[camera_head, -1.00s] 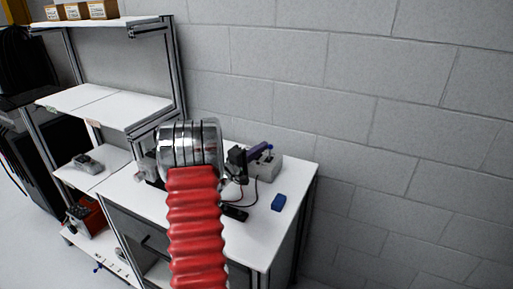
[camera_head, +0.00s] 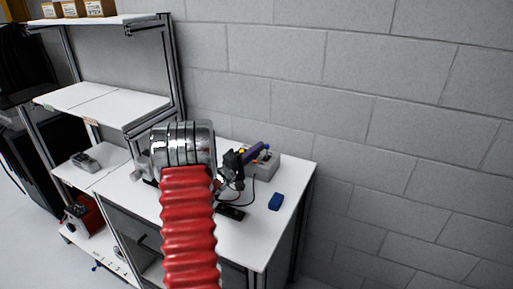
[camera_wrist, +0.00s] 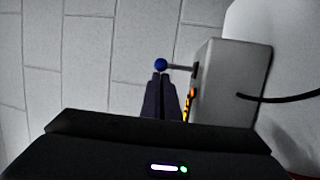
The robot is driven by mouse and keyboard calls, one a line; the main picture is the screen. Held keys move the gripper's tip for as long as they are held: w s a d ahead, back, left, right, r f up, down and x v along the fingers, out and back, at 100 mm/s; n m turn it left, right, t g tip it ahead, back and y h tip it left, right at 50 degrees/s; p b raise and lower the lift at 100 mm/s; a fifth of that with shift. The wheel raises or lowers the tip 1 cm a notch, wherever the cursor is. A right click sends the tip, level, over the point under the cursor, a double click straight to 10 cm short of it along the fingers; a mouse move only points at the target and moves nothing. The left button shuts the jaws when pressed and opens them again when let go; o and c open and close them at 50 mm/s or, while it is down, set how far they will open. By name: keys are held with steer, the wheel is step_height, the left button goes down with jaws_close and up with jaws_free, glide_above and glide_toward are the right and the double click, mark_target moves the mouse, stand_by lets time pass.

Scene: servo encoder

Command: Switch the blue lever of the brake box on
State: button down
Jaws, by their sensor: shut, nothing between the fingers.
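The brake box (camera_wrist: 232,72) is a pale grey box on the right of the wrist view, with orange and yellow parts on its face. Its lever sticks out to the left and ends in a blue ball knob (camera_wrist: 160,65). My gripper (camera_wrist: 160,78) is shut and empty, with its dark purple fingertips just below the knob in the picture. Whether they touch it I cannot tell. In the head view my gripper (camera_head: 264,146) reaches over the box (camera_head: 268,168) on the white bench. The lever is hard to make out there.
A dark cable leaves the box. A grey block wall (camera_head: 400,120) stands behind, and shelves (camera_head: 105,103) stand to the left.

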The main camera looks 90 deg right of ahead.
steer(key=shift+s+a+f, duration=0.25)
steer(key=shift+a+f, duration=0.15)
steer(key=shift+a, duration=0.1)
stand_by(0.4)
steer(key=shift+a+f, duration=0.15)
stand_by(1.9)
step_height(320, 180, up, 10)
steer(key=shift+w+r, duration=0.2)
steer(key=shift+w, duration=0.05)
stand_by(0.4)
steer(key=shift+w+d, duration=0.1)
steer(key=shift+d, duration=0.1)
stand_by(0.5)
